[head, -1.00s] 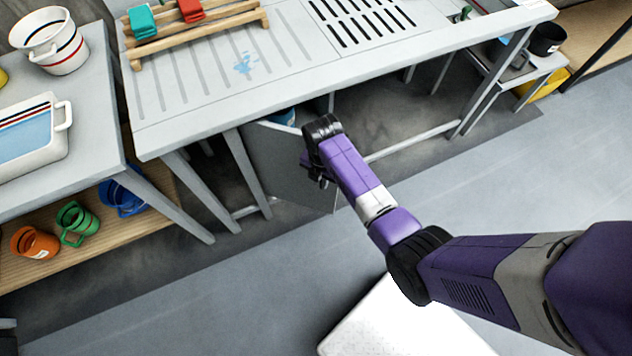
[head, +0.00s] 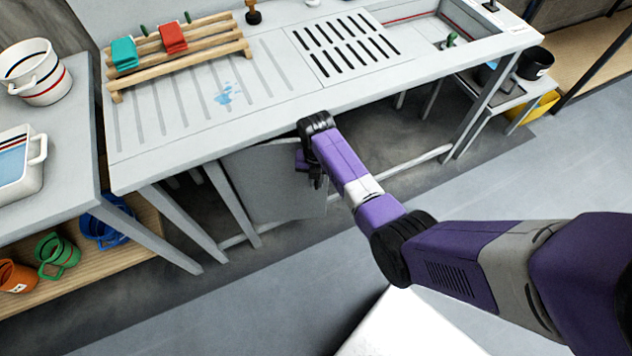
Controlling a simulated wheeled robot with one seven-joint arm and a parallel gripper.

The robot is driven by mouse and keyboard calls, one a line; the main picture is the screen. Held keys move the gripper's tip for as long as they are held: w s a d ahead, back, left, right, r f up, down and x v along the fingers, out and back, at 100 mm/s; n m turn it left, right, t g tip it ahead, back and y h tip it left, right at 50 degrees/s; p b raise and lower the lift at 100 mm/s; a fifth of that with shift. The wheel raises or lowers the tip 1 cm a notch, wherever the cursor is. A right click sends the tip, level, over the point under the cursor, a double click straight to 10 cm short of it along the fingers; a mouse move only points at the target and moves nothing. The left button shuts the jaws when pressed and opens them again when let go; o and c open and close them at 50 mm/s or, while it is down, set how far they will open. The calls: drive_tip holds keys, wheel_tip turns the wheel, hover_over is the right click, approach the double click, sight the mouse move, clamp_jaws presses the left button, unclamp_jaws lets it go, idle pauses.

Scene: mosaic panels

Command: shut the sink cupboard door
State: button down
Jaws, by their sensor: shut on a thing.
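The sink cupboard door (head: 268,190) is a flat grey panel under the left part of the metal sink counter (head: 270,112). It shows nearly face-on between the counter's legs. My gripper (head: 316,182) is at the door's right edge, below the counter's front rim. It is shut on the door's edge or handle; the arm hides the exact grip point. Whether a gap is left behind the door cannot be told.
A wooden rack (head: 180,55) with a teal and a red cloth stands on the counter. A black pot (head: 535,62) stands right. The front floor is clear.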

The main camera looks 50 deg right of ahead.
drive_tip(key=shift+s+d+f, duration=0.15)
drive_tip(key=shift+s, duration=0.15)
drive_tip(key=c, duration=1.5)
unclamp_jaws()
drive_tip(key=shift+o, duration=0.2)
drive_tip(key=shift+w, duration=0.15)
drive_tip(key=shift+r, duration=4)
